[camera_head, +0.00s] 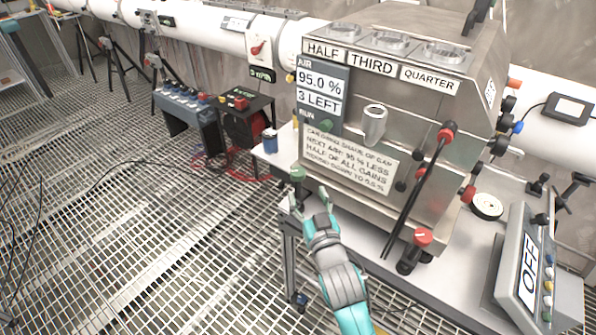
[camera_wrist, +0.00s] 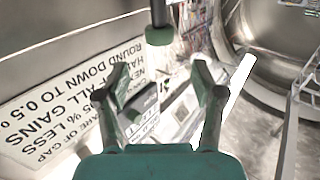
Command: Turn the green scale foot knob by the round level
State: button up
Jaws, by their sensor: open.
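A green knob (camera_head: 297,174) sits at the lower left front corner of the steel machine. In the wrist view, a green knob (camera_wrist: 158,37) on a dark stem shows just beyond my fingertips, near the top middle. My gripper (camera_head: 311,199) is open, in front of and slightly below the knob, with a gap between them. Its two fingers (camera_wrist: 158,76) are spread in the wrist view, and the knob is not between them. A small round white disc (camera_head: 487,206) lies on the bench at right; I cannot tell whether it is the round level.
The steel machine (camera_head: 350,187) carries a text plate and a long black lever (camera_head: 417,190). A red-topped knob (camera_head: 422,237) is at its front right corner. A blue can (camera_head: 270,142) stands left of the green knob. Grated floor is open at left.

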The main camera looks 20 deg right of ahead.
aim_at(304, 175)
jog(key=w, duration=0.9)
jog(key=shift+w+d, duration=0.25)
jog(key=shift+w, duration=0.1)
jog(key=c, duration=1.2)
jog(key=shift+o, duration=0.2)
jog(key=shift+n+y, duration=0.5)
jog(key=shift+y, duration=0.5)
jog(key=shift+d+n+g+y, duration=0.1)
jog(key=shift+n+g+y, duration=0.2)
jog(key=shift+n+y, duration=1.25)
jog(key=shift+n+g+y, duration=0.6)
jog(key=shift+n+y, duration=0.2)
jog(key=shift+y, duration=0.65)
jog(key=shift+n+g+y, duration=0.6)
jog(key=shift+n+y, duration=0.15)
jog(key=shift+y, duration=0.65)
jog(key=shift+y, duration=0.3)
